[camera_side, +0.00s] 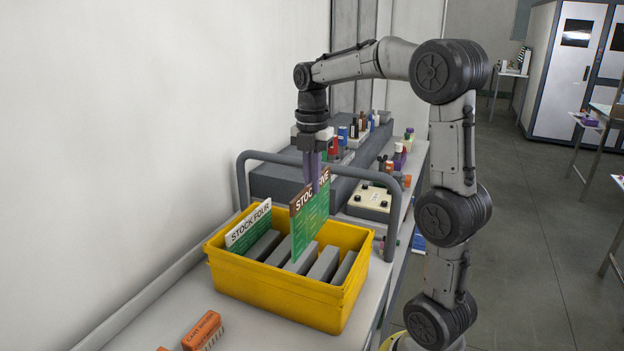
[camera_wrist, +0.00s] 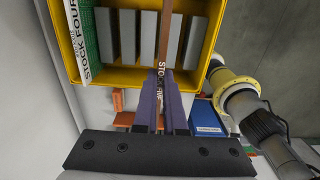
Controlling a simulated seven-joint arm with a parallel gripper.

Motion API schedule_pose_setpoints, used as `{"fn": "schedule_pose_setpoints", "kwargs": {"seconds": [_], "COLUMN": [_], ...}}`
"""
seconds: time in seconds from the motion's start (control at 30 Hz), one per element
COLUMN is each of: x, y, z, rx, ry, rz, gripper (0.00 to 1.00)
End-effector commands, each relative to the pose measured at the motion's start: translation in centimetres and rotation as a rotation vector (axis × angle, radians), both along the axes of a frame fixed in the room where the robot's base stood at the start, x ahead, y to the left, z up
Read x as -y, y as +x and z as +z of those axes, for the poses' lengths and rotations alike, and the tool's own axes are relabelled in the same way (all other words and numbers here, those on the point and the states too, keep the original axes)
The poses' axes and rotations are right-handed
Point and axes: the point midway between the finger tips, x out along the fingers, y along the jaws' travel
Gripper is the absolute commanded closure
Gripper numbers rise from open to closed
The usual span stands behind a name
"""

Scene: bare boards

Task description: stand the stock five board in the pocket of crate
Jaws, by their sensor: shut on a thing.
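My gripper (camera_side: 316,178) is shut on the top edge of the stock five board (camera_side: 312,223), a green board with a brown header whose lettering is partly covered by the fingers. The board hangs upright over the yellow crate (camera_side: 278,304). Its lower edge is at about the tops of the grey dividers; I cannot tell if it is inside a pocket. In the wrist view, my gripper (camera_wrist: 163,92) holds the board (camera_wrist: 166,42) edge-on, between two dividers. The white-headed stock four board (camera_side: 248,228) stands tilted at the crate's left end.
Several grey dividers (camera_side: 323,264) split the crate. A grey rail (camera_side: 391,215) stands behind it. A grey stepped rack with bottles (camera_side: 352,137) is at the back. A blue box (camera_wrist: 208,117) shows in the wrist view.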

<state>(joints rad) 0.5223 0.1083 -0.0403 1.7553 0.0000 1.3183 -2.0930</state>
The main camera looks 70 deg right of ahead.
Motion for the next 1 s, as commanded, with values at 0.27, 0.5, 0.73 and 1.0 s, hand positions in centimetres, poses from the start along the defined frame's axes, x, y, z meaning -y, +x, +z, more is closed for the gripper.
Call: {"fn": "schedule_pose_setpoints", "kwargs": {"seconds": [0.27, 0.5, 0.73, 1.0], "x": [0.0, 0.0, 0.0, 0.0], "y": [0.0, 0.0, 0.0, 0.0], "z": [-1.9, -4.1, -6.1, -8.6], "rx": [-0.002, -0.001, 0.000, -0.002], "ry": [0.001, 0.000, 0.000, 0.001], "rz": [0.000, 0.000, 0.000, 0.000], "gripper": [1.00, 1.00, 1.00, 1.00]}}
